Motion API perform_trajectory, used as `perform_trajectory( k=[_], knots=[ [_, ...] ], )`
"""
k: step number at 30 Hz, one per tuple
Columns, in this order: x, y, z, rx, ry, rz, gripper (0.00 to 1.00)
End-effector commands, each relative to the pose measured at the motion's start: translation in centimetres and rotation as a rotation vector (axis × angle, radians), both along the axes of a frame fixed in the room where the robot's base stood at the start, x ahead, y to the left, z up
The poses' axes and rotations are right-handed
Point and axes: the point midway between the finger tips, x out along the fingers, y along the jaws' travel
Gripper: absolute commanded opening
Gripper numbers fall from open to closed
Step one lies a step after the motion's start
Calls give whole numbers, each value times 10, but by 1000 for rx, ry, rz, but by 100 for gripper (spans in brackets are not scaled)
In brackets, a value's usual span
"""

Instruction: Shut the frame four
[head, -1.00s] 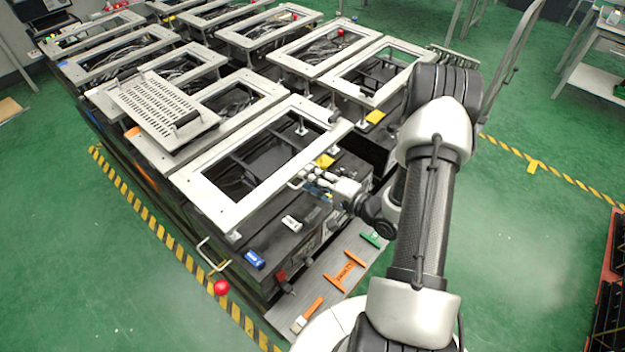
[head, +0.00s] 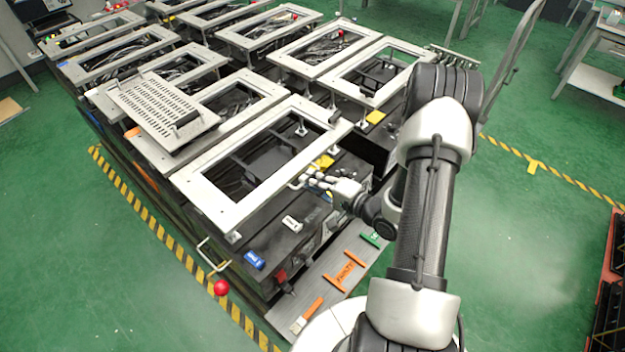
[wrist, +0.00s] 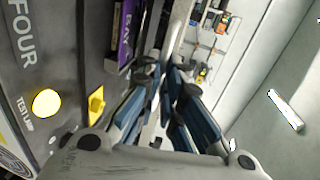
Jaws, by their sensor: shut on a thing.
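The nearest pale metal frame (head: 265,200) sits tilted above its dark box (head: 300,245), with a gap along its near right edge. The word FOUR shows on the dark panel (wrist: 70,75) at the left of the wrist view. My gripper (head: 306,180) is at the frame's near right edge, at a small handle there. In the wrist view my gripper's blue-padded fingers (wrist: 162,85) are closed around a pale bar (wrist: 180,35). The fingers hide much of the bar.
Other frames stand behind and left, one with a perforated plate (head: 160,105) on it. A red ball knob (head: 221,287) on a bent rod sticks out at the front left. A grey ledge (head: 335,290) with orange and green labels runs along the front.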

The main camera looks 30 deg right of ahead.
Motion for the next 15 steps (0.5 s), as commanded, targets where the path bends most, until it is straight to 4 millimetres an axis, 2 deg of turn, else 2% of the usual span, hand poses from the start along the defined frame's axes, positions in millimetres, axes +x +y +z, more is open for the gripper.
perform_trajectory(
  k=[9,15],
  knots=[
    [1,0,24,0,-1,0,0],
    [1,0,21,0,-1,0,0]
  ],
)
